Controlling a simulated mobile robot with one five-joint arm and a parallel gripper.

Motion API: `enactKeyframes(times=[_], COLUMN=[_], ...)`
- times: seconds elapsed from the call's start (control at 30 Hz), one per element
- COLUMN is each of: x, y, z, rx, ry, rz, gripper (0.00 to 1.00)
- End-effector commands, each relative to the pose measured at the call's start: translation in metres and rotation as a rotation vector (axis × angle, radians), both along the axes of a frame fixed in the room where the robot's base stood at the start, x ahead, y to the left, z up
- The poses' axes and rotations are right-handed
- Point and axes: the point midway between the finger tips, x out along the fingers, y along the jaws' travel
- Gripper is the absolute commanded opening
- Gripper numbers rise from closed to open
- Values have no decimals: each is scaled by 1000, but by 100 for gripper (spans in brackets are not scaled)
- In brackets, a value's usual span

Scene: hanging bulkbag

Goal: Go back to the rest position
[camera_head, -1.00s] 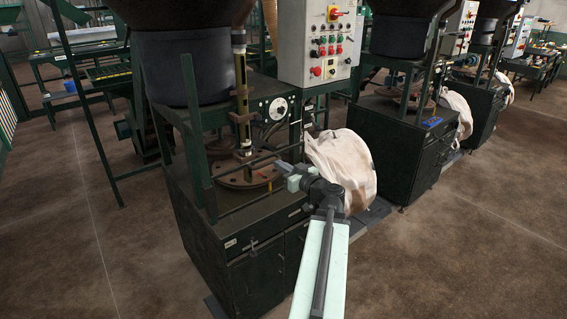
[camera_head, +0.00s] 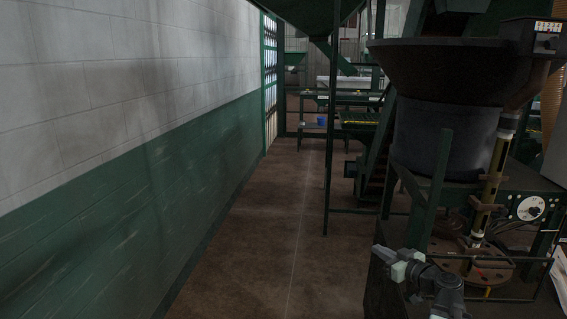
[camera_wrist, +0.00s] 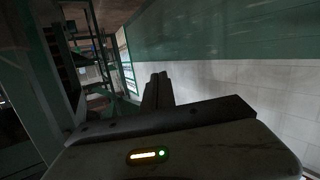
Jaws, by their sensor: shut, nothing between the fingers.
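My gripper (camera_head: 379,252) shows at the lower right of the head view, in front of the dark green machine with the round hopper (camera_head: 448,120). Its fingers are small there and point to the upper left. In the wrist view my gripper (camera_wrist: 158,78) has its two dark fingers together with nothing between them. It holds nothing. A sliver of the white bag (camera_head: 561,272) shows at the right edge of the head view; the rest is outside the picture.
A white and green wall (camera_head: 130,170) runs along the left. The brown floor (camera_head: 255,240) between wall and machine is clear. A green post (camera_head: 328,150) stands on the floor ahead. Green tables (camera_head: 352,112) stand farther back.

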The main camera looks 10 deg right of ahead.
Motion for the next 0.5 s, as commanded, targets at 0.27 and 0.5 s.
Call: enactKeyframes(times=[0.27,0.5], x=[8,-52], y=[227,324], z=[-58,-124], rx=[-103,-235], ry=[339,800], rz=[381,444], gripper=[0,0])
